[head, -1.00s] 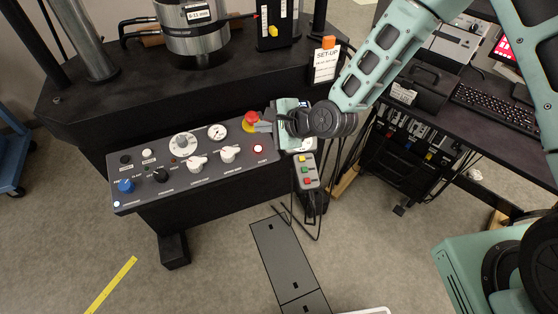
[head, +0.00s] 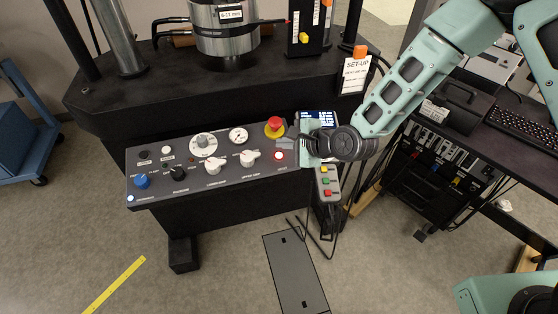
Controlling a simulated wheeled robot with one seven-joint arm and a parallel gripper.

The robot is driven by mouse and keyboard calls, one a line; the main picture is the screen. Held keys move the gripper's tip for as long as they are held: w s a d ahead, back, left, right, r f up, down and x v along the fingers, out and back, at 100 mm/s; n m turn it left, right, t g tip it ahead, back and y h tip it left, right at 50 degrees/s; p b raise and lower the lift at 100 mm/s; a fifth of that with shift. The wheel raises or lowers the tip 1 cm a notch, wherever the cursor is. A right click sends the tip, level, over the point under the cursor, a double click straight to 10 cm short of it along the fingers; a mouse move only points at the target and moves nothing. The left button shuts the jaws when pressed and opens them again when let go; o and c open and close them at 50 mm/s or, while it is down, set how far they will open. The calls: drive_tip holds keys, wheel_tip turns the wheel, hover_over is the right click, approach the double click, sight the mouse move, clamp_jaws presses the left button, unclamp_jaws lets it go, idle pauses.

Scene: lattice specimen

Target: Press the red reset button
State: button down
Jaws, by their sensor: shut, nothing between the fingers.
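A small round red button (head: 279,156) with a pale ring sits near the right end of the sloped grey control panel (head: 215,178). The label under it is too small to read. A larger red mushroom button (head: 274,126) on a yellow base is just behind it. My gripper (head: 286,143) reaches in from the right, with its shut, empty fingers pointing left between the two. The fingertips look close to the small red button, but I cannot tell whether they touch it. The gripper body covers the panel's right end.
Several knobs, including a blue knob (head: 142,181), and a gauge (head: 238,136) line the panel. A hand pendant (head: 326,181) with yellow, green and red buttons hangs below my gripper. A set-up sign (head: 355,76) stands behind. A dark desk with a keyboard (head: 524,129) is at right.

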drive_tip(key=shift+w+a+f+b, duration=0.1)
drive_tip(key=shift+w+f+b, duration=0.15)
drive_tip(key=shift+f+b, duration=0.45)
drive_tip(key=shift+w+a+f+b, duration=0.1)
drive_tip(key=shift+w+f+b, duration=0.15)
drive_tip(key=shift+f, duration=0.8)
idle(0.6)
drive_tip(key=shift+w+f, duration=0.1)
drive_tip(key=shift+f, duration=0.3)
drive_tip(key=shift+f+b, duration=0.35)
drive_tip(key=shift+b, duration=0.2)
idle(0.4)
drive_tip(key=shift+r, duration=0.1)
drive_tip(key=shift+d+r+p, duration=0.1)
drive_tip(key=shift+r+p, duration=0.55)
drive_tip(key=shift+r, duration=0.05)
drive_tip(key=r+p, duration=0.1)
drive_tip(key=r, duration=0.1)
drive_tip(key=s+r+p, duration=0.1)
drive_tip(key=p, duration=0.1)
drive_tip(key=shift+d+r, duration=0.1)
drive_tip(key=shift+r, duration=0.25)
drive_tip(key=shift+s+r+p, duration=0.25)
drive_tip(key=shift+r+p, duration=0.1)
drive_tip(key=shift+r, duration=0.2)
